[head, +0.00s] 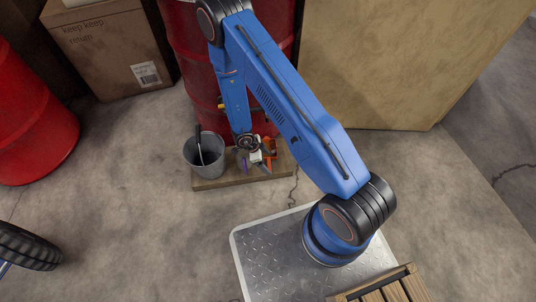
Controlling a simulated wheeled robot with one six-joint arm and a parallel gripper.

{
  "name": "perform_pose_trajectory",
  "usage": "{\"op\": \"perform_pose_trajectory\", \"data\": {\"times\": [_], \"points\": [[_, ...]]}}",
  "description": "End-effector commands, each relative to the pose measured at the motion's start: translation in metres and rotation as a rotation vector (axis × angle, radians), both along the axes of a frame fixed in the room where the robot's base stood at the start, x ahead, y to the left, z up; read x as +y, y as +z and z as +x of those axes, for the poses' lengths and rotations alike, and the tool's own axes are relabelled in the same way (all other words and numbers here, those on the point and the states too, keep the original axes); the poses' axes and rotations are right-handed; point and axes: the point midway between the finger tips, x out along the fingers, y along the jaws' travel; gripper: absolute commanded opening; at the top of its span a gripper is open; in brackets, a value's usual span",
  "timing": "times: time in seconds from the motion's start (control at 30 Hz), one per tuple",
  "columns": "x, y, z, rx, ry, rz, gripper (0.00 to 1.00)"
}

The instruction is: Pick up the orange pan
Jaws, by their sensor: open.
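An orange object (269,146), perhaps the orange pan, shows in small part just right of my gripper. It is above or on a low wooden board (228,180) in front of a red drum. My gripper (256,167) points down over the board, close to the orange object, with its jaws open. My wrist and gripper hide much of what lies there, so I cannot tell whether they touch the orange object. A small purple thing (243,166) shows beside the jaws.
A grey bucket (203,156) with a black-handled tool inside stands at the board's left. Red drums (195,60) (30,120) stand behind and at far left. Cardboard boxes (110,45) are behind. A tire (28,247) is lower left. The floor between is clear.

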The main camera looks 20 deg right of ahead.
Motion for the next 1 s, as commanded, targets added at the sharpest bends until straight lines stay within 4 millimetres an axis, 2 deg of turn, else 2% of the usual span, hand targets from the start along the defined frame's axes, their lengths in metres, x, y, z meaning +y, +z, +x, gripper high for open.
{"op": "perform_pose_trajectory", "data": {"times": [0.17,0.43,0.47,0.6,0.7,1.0], "points": [[-0.0057,-0.0129,-0.0016,0.001,0.000,0.000,0.84],[-0.0062,-0.0143,-0.0015,-0.001,-0.001,0.001,0.84],[-0.0062,-0.0143,-0.0015,-0.001,-0.001,0.001,0.79],[-0.0062,-0.0143,-0.0015,0.000,-0.001,0.000,0.45],[-0.0062,-0.0141,-0.0014,0.000,-0.001,0.000,0.26],[-0.0062,-0.0134,-0.0014,0.000,-0.001,0.000,0.26]]}}
